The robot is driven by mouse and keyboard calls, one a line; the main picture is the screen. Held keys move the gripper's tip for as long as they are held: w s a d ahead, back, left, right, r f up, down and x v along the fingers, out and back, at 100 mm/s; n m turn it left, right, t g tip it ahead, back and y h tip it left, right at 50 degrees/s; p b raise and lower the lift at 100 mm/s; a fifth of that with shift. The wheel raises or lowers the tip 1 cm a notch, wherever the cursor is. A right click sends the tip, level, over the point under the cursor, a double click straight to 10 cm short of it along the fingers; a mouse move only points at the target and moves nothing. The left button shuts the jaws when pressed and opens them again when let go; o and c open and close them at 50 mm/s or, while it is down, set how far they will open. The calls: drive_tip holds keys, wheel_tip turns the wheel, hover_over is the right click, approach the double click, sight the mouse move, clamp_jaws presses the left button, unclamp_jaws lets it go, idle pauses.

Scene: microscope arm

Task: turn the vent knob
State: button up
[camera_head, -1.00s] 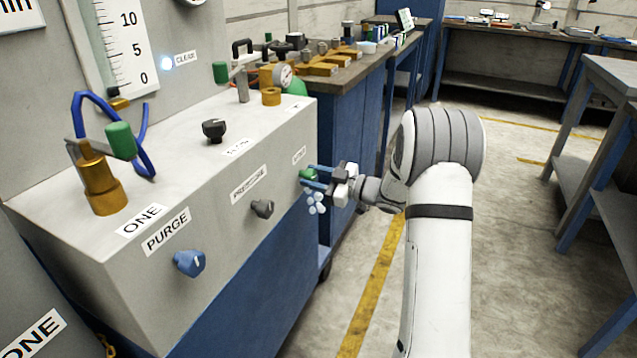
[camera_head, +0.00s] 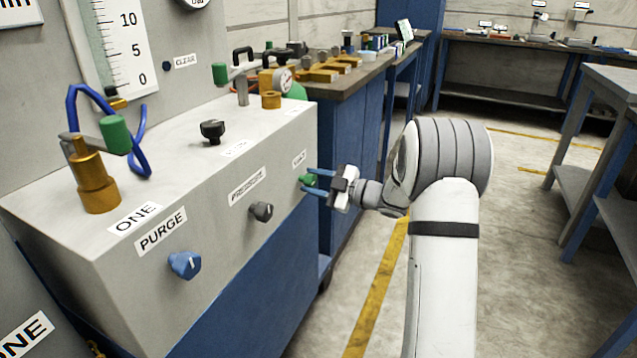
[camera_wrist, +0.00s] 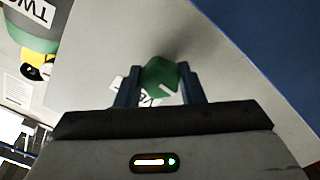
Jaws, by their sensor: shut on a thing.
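The green vent knob (camera_head: 309,180) is on the front face of the grey cabinet, at its right end, under a small label (camera_head: 299,160). My gripper (camera_head: 306,180) is shut on it, with one blue finger on each side. In the wrist view the knob (camera_wrist: 160,77) sits between the blue fingertips (camera_wrist: 159,70), and a slanted white line shows on it. The label beside it is partly hidden by the knob and the gripper; the letters "VE" show.
A cluttered workbench (camera_head: 345,80) stands behind. The floor (camera_head: 440,120) right of the cabinet is open.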

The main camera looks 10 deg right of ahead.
drive_tip(key=shift+a, duration=0.2)
drive_tip(key=o, duration=1)
drive_tip(key=shift+d, duration=0.1)
drive_tip(key=p+v, duration=0.2)
drive_tip(key=v, duration=0.5)
drive_tip(key=shift+s+d, duration=0.25)
drive_tip(key=shift+f, duration=0.1)
